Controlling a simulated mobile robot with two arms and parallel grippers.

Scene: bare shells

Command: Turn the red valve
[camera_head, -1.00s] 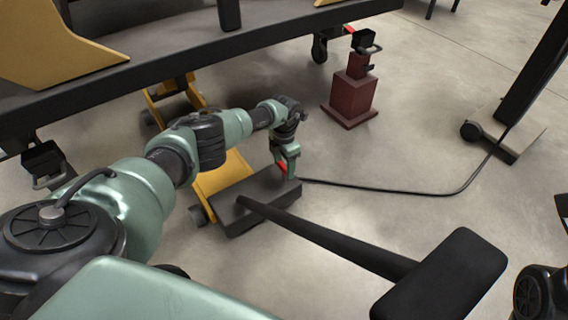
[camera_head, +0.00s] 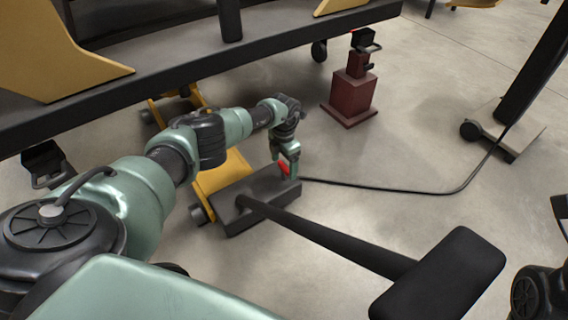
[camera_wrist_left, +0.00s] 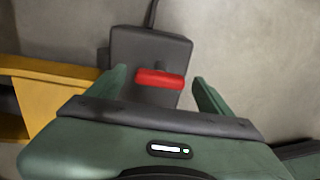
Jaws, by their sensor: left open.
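The red valve (camera_head: 284,168) is a small red bar handle on the dark block of a yellow jack-like device on the floor. In the left wrist view the red valve (camera_wrist_left: 160,79) lies crosswise in front of the dark block (camera_wrist_left: 130,45). My left gripper (camera_head: 287,172) is at the valve, pointing down. In the left wrist view my left gripper (camera_wrist_left: 160,85) is open, with one green finger on each side of the red bar. I cannot tell whether either finger touches it. My right gripper does not show.
A long dark handle (camera_head: 330,240) runs from the block toward the lower right. A black cable (camera_head: 400,190) lies on the floor. A dark red stand (camera_head: 352,95) is behind. A dark beam (camera_head: 180,60) crosses the upper left. Floor at right is mostly free.

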